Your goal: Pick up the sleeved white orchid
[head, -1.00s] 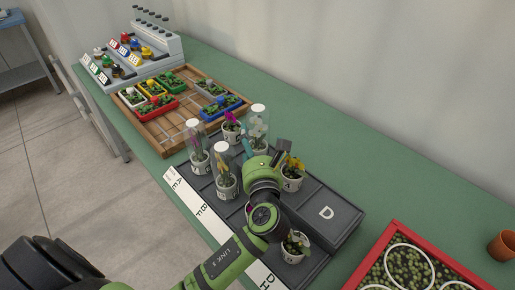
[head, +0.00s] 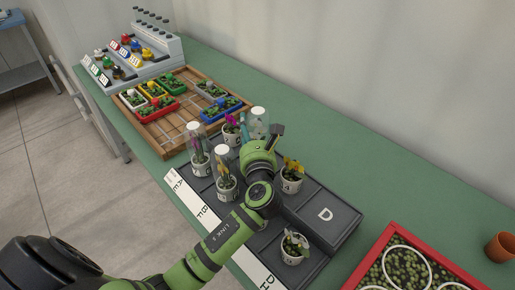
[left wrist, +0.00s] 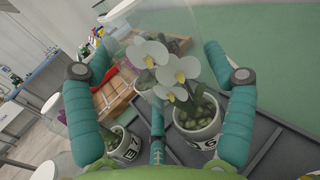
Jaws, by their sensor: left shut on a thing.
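The sleeved white orchid (head: 259,118) stands at the back of the dark stepped tray, in a clear sleeve. In the left wrist view its white blooms (left wrist: 183,70) and white pot (left wrist: 198,118), marked 6, show between my fingers. My left gripper (head: 261,133) is shut around the sleeve, with teal fingers on both sides in the left wrist view (left wrist: 160,52). In the head view the gripper hides the orchid's lower part and pot. I cannot tell whether the pot is off the tray. My right gripper is not in view.
Two other sleeved orchids (head: 222,165) (head: 196,148) stand close to the left. Unsleeved pots stand nearby: purple (head: 231,135), yellow (head: 292,175) and a front one (head: 294,248). A wooden tray (head: 185,125) lies behind, a red-rimmed tray (head: 398,229) at right. Green bench is clear along the wall.

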